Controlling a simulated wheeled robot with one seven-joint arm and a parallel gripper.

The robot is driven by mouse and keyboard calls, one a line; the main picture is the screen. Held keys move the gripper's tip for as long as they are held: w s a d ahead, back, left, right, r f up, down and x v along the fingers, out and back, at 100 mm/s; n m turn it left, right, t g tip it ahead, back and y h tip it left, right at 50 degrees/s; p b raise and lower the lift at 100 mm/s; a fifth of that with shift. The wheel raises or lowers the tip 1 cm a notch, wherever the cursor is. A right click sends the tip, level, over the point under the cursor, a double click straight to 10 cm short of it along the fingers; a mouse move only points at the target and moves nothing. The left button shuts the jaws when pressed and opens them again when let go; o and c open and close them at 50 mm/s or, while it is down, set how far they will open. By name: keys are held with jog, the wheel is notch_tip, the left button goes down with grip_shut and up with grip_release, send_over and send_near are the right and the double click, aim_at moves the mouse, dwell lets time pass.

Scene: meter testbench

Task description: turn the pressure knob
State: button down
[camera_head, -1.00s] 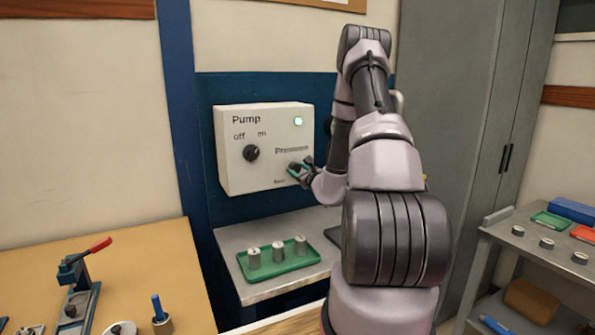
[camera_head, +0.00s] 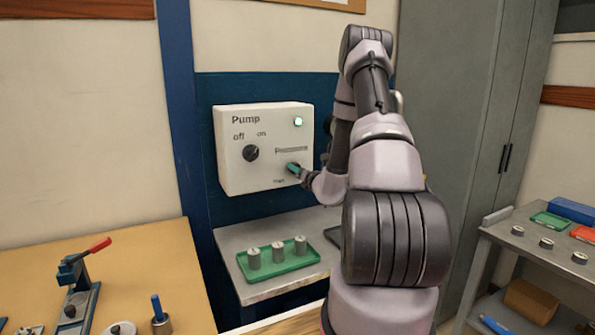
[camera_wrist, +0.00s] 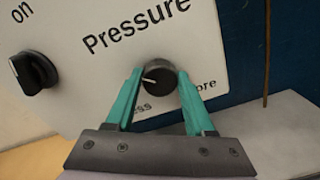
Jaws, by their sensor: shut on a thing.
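The pressure knob (camera_wrist: 159,79) is a round black knob with a white pointer line, under the word "Pressure" on the white pump box (camera_head: 235,180). In the wrist view the pointer line points to the left of the picture. My gripper (camera_wrist: 158,84) has its two teal fingers on either side of the knob, shut on it. In the head view my gripper (camera_head: 293,168) is at the box's lower right, and its fingers largely hide the knob.
A black off/on knob (camera_wrist: 34,73) sits left of the pressure knob. Below, a green tray (camera_head: 262,271) with three metal cylinders stands on a grey bench (camera_head: 228,240). A grey cabinet (camera_head: 450,100) stands to the right.

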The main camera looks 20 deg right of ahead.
jog(key=m, duration=0.5)
jog(key=shift+d+f, duration=0.1)
dwell(0.4)
jog(key=shift+c, duration=1.3)
grip_release()
jog(key=s, duration=1.1)
jog(key=shift+d, duration=0.15)
